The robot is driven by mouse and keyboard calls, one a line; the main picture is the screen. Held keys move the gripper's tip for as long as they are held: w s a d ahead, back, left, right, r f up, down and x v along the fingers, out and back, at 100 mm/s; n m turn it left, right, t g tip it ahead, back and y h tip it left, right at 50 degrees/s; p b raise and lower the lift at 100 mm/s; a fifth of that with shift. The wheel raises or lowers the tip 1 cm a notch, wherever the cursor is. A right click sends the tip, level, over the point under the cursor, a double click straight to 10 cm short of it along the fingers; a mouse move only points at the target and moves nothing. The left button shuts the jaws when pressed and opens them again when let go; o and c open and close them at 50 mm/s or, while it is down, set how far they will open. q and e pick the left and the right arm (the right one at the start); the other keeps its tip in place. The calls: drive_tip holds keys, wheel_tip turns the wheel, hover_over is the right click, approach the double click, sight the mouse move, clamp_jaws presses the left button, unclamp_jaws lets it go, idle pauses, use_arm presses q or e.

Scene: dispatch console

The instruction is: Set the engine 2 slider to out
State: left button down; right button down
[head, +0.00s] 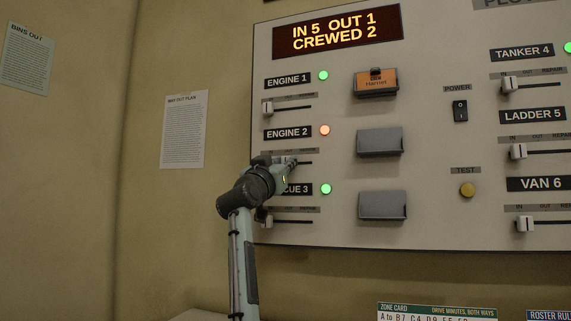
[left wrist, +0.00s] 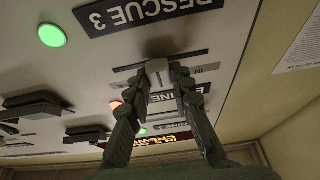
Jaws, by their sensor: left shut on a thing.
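The engine 2 slider sits under the ENGINE 2 label (head: 287,132) on the wall panel. Its pale knob (left wrist: 157,70) shows between the fingertips in the left wrist view. My left gripper (head: 287,163) is shut on this knob. In the head view the knob is mostly hidden by the gripper and appears near the middle of its slot, with bare slot (head: 306,162) showing to its right. The gripper also covers part of the scale strip above the slot. The engine 2 lamp (head: 325,130) glows orange. My right gripper is not in view.
The engine 1 slider (head: 267,108) is at the left end above. The rescue 3 slider (head: 265,217) lies just below my gripper, partly covered by my arm. The display (head: 337,30) reads IN 5 OUT 1 CREWED 2. Card holders (head: 379,141) stick out to the right.

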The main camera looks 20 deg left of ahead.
sight(289, 121)
use_arm(q)
drive_tip(key=c, duration=1.3)
unclamp_jaws()
wheel_tip(289, 121, up, 10)
